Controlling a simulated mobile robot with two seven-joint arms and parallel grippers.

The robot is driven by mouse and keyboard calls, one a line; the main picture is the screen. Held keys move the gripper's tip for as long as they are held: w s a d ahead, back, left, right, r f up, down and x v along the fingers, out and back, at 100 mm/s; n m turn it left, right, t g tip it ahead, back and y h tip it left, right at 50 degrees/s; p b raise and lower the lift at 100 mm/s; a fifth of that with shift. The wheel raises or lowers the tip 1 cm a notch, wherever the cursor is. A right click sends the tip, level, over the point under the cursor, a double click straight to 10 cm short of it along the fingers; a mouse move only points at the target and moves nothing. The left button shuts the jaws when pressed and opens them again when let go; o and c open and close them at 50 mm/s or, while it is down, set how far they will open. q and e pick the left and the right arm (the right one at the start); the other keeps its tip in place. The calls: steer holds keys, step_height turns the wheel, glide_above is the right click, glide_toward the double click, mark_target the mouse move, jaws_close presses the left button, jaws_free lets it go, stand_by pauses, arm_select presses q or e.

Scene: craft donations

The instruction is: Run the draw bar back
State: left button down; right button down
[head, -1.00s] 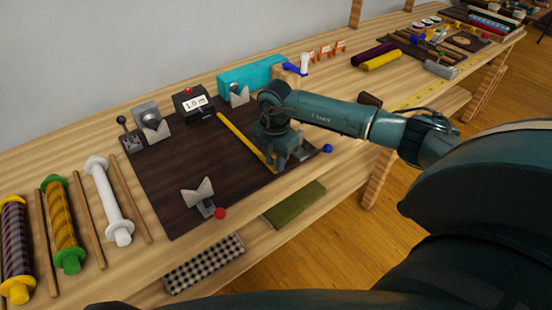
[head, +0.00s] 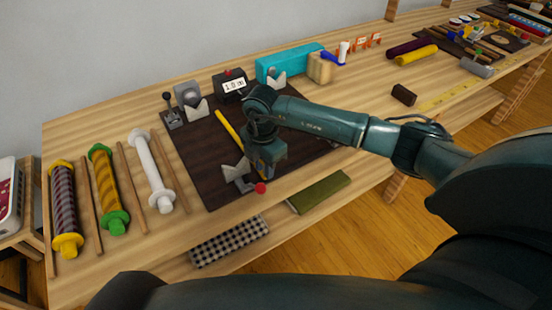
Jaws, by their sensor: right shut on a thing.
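The yellow draw bar (head: 229,130) lies across the dark brown board (head: 200,165), towards the board's left part. My right gripper (head: 264,171) is shut on the bar's near end, low over the board, and hides that end. It is close beside the grey front cradle (head: 236,171) with the red knob (head: 260,188); I cannot tell whether they touch. My left gripper is not in view.
A black counter box (head: 229,85), grey cradles and a small lever (head: 171,111) line the board's back edge. Rolls of cloth, such as a white one (head: 152,165), lie left. A teal box (head: 290,64) and wooden block (head: 319,68) stand behind my arm.

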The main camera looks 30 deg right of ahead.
steer(key=shift+a, duration=0.3)
steer(key=c, duration=1.3)
jaws_free()
steer(key=shift+a, duration=0.1)
step_height(320, 180, up, 13)
steer(key=shift+r+b, duration=0.15)
steer(key=shift+b, duration=0.5)
